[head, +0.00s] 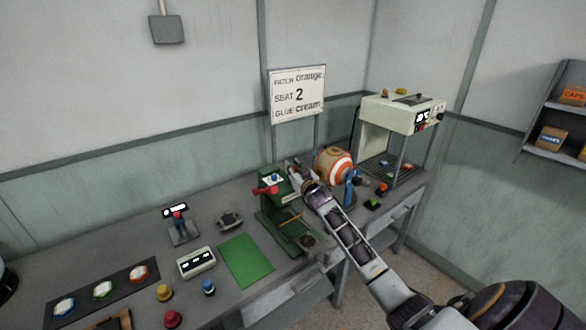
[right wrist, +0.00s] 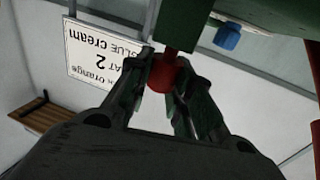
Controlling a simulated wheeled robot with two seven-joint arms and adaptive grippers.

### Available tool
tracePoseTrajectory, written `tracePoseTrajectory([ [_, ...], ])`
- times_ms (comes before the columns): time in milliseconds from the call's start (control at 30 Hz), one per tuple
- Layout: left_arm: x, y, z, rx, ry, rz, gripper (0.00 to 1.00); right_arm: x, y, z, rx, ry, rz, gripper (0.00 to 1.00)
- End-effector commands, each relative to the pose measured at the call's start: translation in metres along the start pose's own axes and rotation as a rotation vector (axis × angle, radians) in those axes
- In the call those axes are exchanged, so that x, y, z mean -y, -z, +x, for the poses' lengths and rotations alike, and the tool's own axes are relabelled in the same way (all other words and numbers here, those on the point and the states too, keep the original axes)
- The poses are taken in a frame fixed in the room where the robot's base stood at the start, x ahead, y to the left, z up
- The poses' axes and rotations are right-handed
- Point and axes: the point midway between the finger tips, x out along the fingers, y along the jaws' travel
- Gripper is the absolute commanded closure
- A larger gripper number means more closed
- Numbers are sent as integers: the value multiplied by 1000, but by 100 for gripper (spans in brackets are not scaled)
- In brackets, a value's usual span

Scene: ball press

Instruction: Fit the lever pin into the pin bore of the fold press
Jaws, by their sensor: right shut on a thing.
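The green fold press (head: 283,218) stands on the bench near its front edge, left of my right arm. My right gripper (head: 294,170) is at the upper right side of the press. In the right wrist view its fingers are closed around a red knob (right wrist: 163,74) on a dark red shaft, which appears to be the lever pin. The shaft runs up to the edge of the green body (right wrist: 190,25); I cannot tell whether it is inside a bore. Another red part (head: 265,190) shows on the press's left side. The pin bore is not visible. My left gripper is not in view.
A striped orange-and-white ball (head: 334,166) sits close behind my right wrist, beside a blue object (head: 350,188). A cream machine (head: 402,113) stands at the bench's right end. A green mat (head: 245,260) and several coloured buttons lie left. A sign (head: 297,94) stands behind.

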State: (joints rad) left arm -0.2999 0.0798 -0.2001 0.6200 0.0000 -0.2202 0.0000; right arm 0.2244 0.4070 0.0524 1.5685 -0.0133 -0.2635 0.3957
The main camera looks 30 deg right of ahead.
Motion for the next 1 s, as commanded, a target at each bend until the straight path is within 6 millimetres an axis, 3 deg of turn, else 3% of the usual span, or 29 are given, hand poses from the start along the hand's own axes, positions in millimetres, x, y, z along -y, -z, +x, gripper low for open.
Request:
tracePoseTrajectory([
  [767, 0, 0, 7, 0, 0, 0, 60, 0, -12, 0, 0, 0, 0, 100],
  [800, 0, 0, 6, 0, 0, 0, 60, 0, -12, 0, -1, 0, 0, 73],
  [933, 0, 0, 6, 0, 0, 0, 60, 0, -11, 0, 0, 0, 0, 56],
  [1000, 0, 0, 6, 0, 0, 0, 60, 0, -11, 0, 0, 0, 0, 53],
])
